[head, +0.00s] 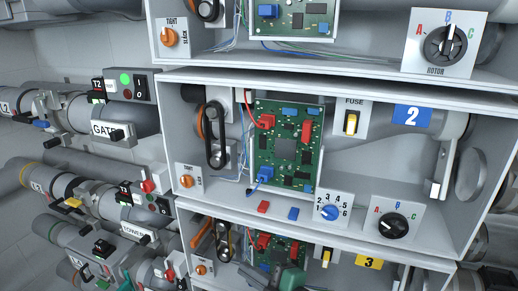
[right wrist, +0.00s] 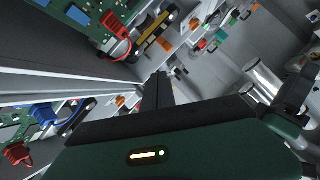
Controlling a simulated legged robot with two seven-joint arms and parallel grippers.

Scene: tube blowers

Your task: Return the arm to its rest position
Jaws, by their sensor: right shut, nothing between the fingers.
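My right gripper (head: 287,274) shows at the bottom edge of the head view, dark green and grey, in front of the lower box marked 3. In the right wrist view its dark fingers (right wrist: 158,90) are together and empty, beyond the green housing with a small lit strip. It holds nothing. My left gripper is not in the head view. Most of the right arm is out of frame.
The middle box holds a green circuit board (head: 286,145), a black belt (head: 215,135), a yellow fuse switch (head: 351,122) and a black A-B-C knob (head: 393,225). Pipes with valves (head: 115,130) stand left.

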